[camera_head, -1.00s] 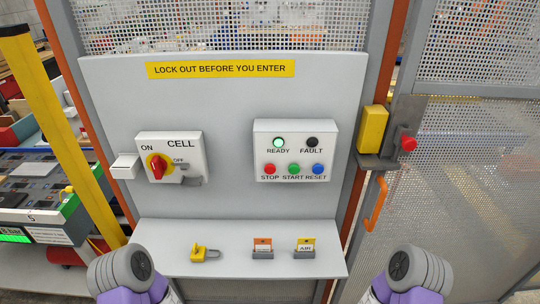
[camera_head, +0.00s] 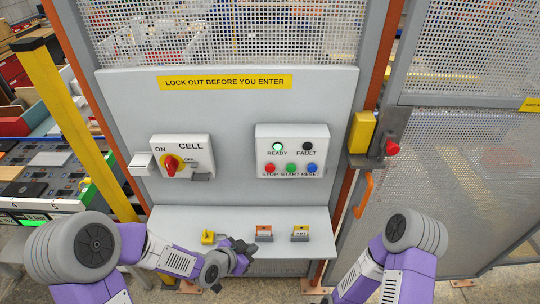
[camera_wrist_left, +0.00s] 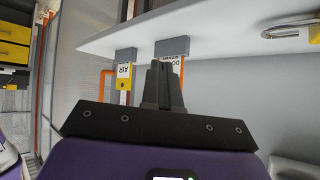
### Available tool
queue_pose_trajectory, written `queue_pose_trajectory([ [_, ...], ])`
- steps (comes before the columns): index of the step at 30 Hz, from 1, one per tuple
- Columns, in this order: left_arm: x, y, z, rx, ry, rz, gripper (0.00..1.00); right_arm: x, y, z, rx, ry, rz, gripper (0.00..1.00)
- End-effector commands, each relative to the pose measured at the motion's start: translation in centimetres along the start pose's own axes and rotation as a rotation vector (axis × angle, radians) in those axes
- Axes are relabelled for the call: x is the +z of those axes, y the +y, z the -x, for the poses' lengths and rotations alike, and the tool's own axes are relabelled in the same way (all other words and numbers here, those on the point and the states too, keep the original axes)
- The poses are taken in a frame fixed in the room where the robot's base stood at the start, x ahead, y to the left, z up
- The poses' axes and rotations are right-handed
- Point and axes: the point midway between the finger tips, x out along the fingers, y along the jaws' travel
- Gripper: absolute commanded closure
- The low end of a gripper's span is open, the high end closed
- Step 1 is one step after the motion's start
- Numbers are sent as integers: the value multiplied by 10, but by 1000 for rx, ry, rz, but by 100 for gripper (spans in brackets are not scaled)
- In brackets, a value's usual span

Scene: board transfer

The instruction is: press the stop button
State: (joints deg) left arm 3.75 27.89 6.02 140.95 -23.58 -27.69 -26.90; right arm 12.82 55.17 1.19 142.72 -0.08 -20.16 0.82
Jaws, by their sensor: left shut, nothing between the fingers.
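The red STOP button (camera_head: 270,168) is at the lower left of the white button box (camera_head: 291,150), beside the green START (camera_head: 291,169) and blue RESET buttons. The green READY lamp (camera_head: 278,147) is lit and the FAULT lamp is dark. My left gripper (camera_head: 246,246) is shut and empty, at the front of the shelf, well below the box. In the left wrist view its closed fingers (camera_wrist_left: 164,82) point toward the shelf edge and two hanging tags. My right arm shows at the lower right, but its gripper is out of the frame.
The shelf (camera_head: 180,219) holds a yellow padlock (camera_head: 208,237), an orange tag (camera_head: 264,233) and a yellow AIR tag (camera_head: 300,233). The CELL switch (camera_head: 182,157) is left of the box. A yellow gate latch with a red knob (camera_head: 392,148) is at the right.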

Motion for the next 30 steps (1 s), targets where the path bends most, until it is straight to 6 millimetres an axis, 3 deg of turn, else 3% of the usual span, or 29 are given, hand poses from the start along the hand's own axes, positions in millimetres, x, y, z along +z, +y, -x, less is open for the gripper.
queue_pose_trajectory([
  [1,-31,-4,10,-22,81,-144,100,1,2,-5,1,-2,-2,57],
  [3,-72,-4,28,-53,179,-335,100,0,2,-5,1,-2,-2,57],
  [6,-119,0,55,-103,296,-578,100,0,2,-5,1,-2,-2,57],
  [10,-159,10,83,-160,398,-802,100,0,2,-5,1,-1,-2,57],
  [15,-180,17,100,-197,452,-929,100,0,2,-5,1,-1,-2,57],
  [30,-185,12,97,-199,455,-936,100,0,1,-1,1,-1,-2,57],
])
